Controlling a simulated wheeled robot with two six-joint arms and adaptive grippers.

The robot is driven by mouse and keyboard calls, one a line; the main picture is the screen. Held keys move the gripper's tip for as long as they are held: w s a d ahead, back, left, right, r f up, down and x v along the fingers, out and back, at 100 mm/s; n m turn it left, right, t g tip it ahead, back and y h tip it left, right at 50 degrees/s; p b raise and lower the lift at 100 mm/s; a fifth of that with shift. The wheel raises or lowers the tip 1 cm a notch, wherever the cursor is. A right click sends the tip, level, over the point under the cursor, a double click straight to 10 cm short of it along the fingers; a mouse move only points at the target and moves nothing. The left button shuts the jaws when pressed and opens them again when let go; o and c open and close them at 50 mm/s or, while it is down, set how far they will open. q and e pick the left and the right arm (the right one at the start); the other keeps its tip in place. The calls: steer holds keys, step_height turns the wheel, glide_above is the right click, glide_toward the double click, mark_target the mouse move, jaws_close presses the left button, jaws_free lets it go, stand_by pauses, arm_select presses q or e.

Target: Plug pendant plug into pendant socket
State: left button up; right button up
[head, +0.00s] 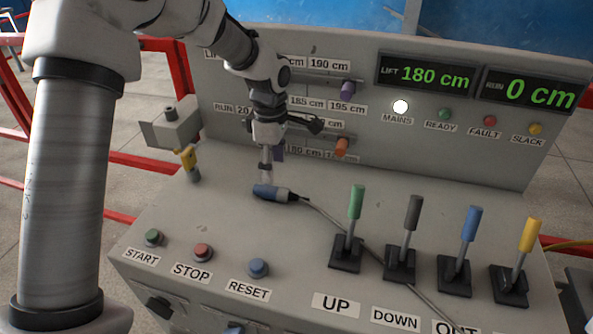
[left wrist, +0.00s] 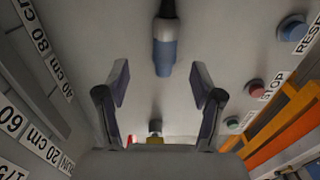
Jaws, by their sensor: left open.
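The pendant plug (head: 270,192), a blue and dark cylinder with a grey cable, lies on the console's sloping top. My left gripper (head: 266,168) points down just above and behind it. In the left wrist view the gripper (left wrist: 160,82) is open, its two fingers wide apart and empty. There the plug (left wrist: 165,52) shows beyond the fingertips, roughly centred between them, blue end toward the gripper. Whether a finger touches it I cannot tell. I cannot surely make out the pendant socket; a dark fitting (head: 158,306) sits on the console's front face. My right gripper is not in view.
Levers with green (head: 356,202), black, blue and yellow grips stand right of the plug; its cable runs among them. START, STOP and RESET (head: 258,268) buttons are in front. A grey box (head: 172,125) and yellow-bodied fitting (head: 189,160) stand left. The upright panel carries sliders behind.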

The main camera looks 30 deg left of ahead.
mark_target(275, 188)
arm_select(q)
steer(key=shift+w+f, duration=0.3)
steer(key=shift+w, duration=0.05)
steer(key=f, duration=0.1)
steer(key=s+f+p, duration=0.1)
steer(key=s+f, duration=0.1)
steer(key=shift+s+d+f+p, duration=0.1)
steer(key=shift+d+f+p, duration=0.25)
steer(key=f, duration=0.1)
steer(key=w+f, duration=0.1)
steer(key=f, duration=0.1)
steer(key=shift+w, duration=0.15)
steer(key=shift+r, duration=0.1)
steer(key=shift+s+r, duration=0.1)
steer(key=shift+s, duration=0.25)
steer(key=c, duration=1)
jaws_close()
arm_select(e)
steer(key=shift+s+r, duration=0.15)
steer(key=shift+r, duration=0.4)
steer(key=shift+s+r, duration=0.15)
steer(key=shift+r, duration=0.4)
